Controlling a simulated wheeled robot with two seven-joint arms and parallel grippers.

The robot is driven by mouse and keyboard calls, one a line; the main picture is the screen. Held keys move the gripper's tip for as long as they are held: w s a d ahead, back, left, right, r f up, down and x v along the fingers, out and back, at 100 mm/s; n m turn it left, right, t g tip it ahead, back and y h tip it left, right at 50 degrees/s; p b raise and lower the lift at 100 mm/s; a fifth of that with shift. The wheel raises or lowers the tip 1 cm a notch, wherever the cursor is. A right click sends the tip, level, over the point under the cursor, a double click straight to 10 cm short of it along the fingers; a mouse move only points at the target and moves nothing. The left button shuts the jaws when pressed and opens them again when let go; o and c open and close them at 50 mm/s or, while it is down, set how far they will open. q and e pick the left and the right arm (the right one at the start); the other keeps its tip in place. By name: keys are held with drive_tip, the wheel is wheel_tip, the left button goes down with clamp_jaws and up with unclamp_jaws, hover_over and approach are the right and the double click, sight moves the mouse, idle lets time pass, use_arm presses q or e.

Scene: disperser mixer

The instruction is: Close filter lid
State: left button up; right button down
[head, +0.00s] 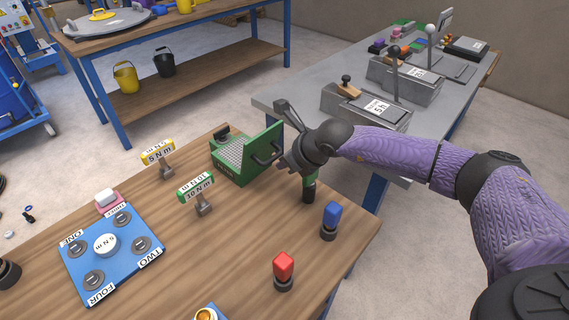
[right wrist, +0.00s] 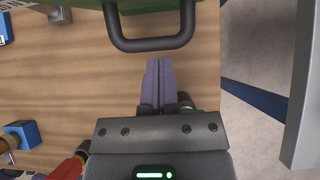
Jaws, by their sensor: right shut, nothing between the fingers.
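The filter is a green box (head: 232,174) with a grey mesh on the wooden table. Its green lid (head: 262,142) stands raised on the right side of the box, open, with a black handle (head: 268,155) on its outer face. The handle also shows at the top of the right wrist view (right wrist: 150,44). My right gripper (head: 283,165) is just right of the lid, by the handle. In the right wrist view its fingers (right wrist: 160,66) are shut and empty, pointing at the handle with a small apparent gap. My left gripper is not in view.
Blue (head: 331,216) and red (head: 283,266) capped tools stand near the table's right edge; a green one (head: 309,189) is below my right gripper. A grey bench (head: 300,98) stands behind.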

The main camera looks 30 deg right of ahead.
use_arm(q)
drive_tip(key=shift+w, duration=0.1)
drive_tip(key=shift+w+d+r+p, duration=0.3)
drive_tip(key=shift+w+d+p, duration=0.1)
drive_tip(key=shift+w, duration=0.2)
use_arm(e)
drive_tip(key=shift+w+a+r+g, duration=0.1)
drive_tip(key=shift+w+r+g, duration=0.15)
drive_tip(key=shift+r+g, duration=0.05)
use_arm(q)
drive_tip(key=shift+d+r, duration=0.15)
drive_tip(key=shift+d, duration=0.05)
use_arm(e)
drive_tip(key=shift+r, duration=0.1)
